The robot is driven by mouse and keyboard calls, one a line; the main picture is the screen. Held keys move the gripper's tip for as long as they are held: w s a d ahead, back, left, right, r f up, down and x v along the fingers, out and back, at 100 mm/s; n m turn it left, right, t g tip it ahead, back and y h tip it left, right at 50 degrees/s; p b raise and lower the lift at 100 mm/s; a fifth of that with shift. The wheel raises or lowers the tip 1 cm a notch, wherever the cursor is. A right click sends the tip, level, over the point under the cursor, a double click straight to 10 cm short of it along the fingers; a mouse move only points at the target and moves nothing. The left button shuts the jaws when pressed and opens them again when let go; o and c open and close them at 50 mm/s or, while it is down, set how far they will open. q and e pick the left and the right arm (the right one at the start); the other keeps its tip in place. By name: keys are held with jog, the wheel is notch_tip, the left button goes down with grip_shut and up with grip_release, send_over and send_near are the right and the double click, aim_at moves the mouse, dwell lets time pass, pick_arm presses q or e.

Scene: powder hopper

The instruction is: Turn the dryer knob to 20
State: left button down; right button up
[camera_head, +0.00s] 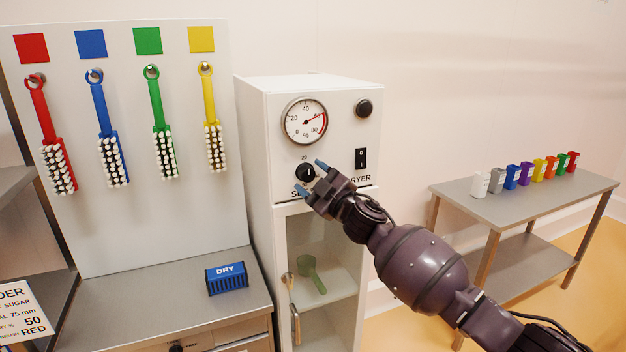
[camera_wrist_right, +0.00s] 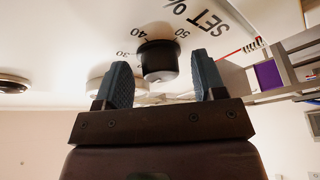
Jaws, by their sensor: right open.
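The dryer knob (camera_head: 306,172) is a round black knob on the front of the white dryer cabinet (camera_head: 258,150), under a dial gauge (camera_head: 305,121). In the right wrist view the knob (camera_wrist_right: 158,62) appears upside down with scale marks 30, 40 and 50 and "SET %" around it. Its pointer setting cannot be read. My right gripper (camera_head: 311,177) is open in front of the knob. In the wrist view its blue-grey fingers (camera_wrist_right: 164,84) stand on either side of the knob, with gaps visible. My left gripper is out of view.
A rocker switch (camera_head: 361,158) and a black round button (camera_head: 364,108) are on the same panel. A glass door (camera_head: 318,265) lies below. Brushes hang on a board (camera_head: 130,220) at left. A blue "DRY" block (camera_head: 227,278) lies on the counter. A side table (camera_head: 520,205) holds small coloured containers.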

jog(key=b+v, duration=0.1)
jog(key=v, duration=0.9)
jog(key=shift+s+d, duration=0.25)
jog(key=shift+s, duration=0.1)
jog(key=shift+f, duration=0.1)
